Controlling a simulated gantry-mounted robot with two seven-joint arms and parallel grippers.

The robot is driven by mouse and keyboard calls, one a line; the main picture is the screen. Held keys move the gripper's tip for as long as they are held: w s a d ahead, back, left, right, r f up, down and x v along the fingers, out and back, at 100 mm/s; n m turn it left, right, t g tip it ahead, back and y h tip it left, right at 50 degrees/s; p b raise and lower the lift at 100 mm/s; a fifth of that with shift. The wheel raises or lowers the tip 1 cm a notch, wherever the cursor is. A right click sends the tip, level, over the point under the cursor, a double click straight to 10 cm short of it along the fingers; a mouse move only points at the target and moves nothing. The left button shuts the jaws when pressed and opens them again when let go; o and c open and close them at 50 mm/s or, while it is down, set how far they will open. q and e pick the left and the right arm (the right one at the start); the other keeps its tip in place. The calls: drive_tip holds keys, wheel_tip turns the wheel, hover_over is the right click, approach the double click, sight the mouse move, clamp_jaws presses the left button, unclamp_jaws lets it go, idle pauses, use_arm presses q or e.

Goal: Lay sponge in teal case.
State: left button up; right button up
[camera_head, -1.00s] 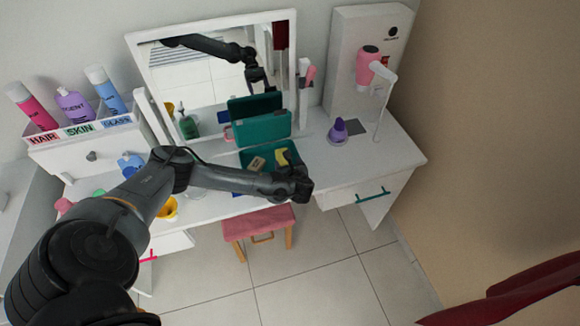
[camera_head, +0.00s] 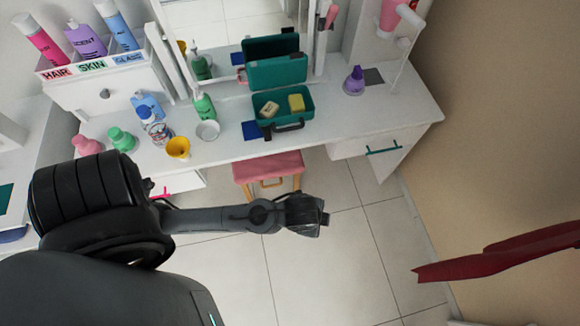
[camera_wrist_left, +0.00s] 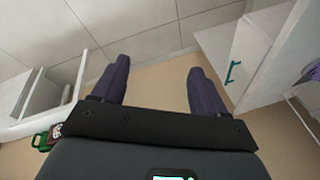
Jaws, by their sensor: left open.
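The teal case (camera_head: 306,115) stands open on the white vanity table, its lid raised against the mirror. Inside it lie a yellow sponge (camera_head: 296,103) at the right and a beige block (camera_head: 270,109) at the left. The case's dark handle faces the front edge. My left gripper (camera_head: 318,214) is away from the case, in front of the table over the floor, below and right of the pink stool. In the left wrist view its two fingers (camera_wrist_left: 155,85) are spread with nothing between them. My right gripper is not in view.
Left of the case stand a green bottle (camera_head: 204,107), a white dish (camera_head: 208,130), a yellow cup (camera_head: 178,147) and several other containers. A purple bottle (camera_head: 355,80) stands to the right. A pink stool (camera_head: 268,166) is under the table. The floor in front is clear.

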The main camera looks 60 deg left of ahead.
use_arm(q)
drive_tip(key=s+a+r+n, duration=0.3)
drive_tip(key=s+a+n, duration=0.1)
drive_tip(key=s+n, duration=0.2)
drive_tip(key=shift+r+n, duration=0.25)
drive_tip(key=shift+n, duration=0.05)
drive_tip(key=shift+a, duration=0.1)
wheel_tip(320, 180, up, 28)
drive_tip(key=p, duration=2.8)
drive_tip(key=shift+o, duration=0.5)
